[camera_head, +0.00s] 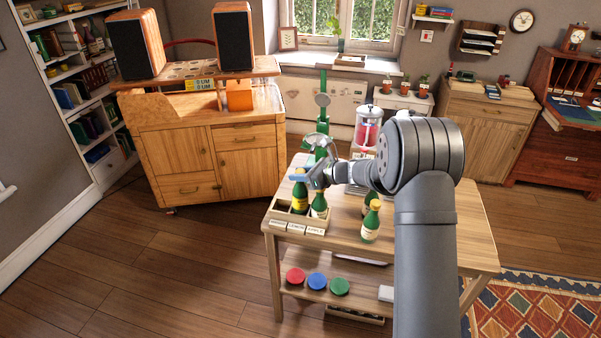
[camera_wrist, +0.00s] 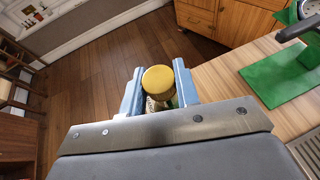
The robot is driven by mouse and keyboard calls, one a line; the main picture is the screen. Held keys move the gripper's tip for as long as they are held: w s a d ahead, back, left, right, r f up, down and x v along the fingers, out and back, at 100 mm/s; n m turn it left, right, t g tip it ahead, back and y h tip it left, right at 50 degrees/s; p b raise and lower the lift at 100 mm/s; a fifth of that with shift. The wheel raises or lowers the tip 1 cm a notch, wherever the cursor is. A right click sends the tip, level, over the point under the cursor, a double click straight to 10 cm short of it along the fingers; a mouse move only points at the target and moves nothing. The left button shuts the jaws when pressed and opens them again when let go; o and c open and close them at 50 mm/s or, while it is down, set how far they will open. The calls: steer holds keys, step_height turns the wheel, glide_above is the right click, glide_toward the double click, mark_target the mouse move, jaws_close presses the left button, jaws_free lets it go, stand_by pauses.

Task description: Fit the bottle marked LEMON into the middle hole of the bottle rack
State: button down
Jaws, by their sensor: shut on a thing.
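My gripper (camera_head: 304,178) is shut on a green bottle (camera_head: 300,195) with a yellow cap, held upright at its neck. In the wrist view the cap (camera_wrist: 159,79) is between the blue fingers (camera_wrist: 156,92); the bottle's label is mostly hidden. The bottle rack (camera_head: 285,216) is a wooden tray at the table's front left corner, with name plates on its front. The held bottle is at the middle of the rack. I cannot tell whether its base is in the hole. Another green bottle (camera_head: 319,206) stands to its right in the rack. Its lettering is too small to read.
A green bottle (camera_head: 371,221) with a yellow cap stands on the wooden table (camera_head: 430,225), with another partly hidden behind it. A green stand (camera_head: 322,118) and a red-filled jar (camera_head: 368,128) are at the back. The lower shelf holds red, blue and green discs.

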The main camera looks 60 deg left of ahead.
steer(key=shift+f, duration=0.65)
steer(key=c, duration=1)
jaws_free()
steer(key=shift+f, duration=0.1)
steer(key=v, duration=1.7)
steer(key=shift+d+r, duration=0.15)
steer(key=shift+r, duration=0.1)
steer(key=x, duration=1.7)
steer(key=shift+a+f, duration=0.2)
steer(key=shift+r, duration=0.2)
steer(key=shift+o, duration=0.2)
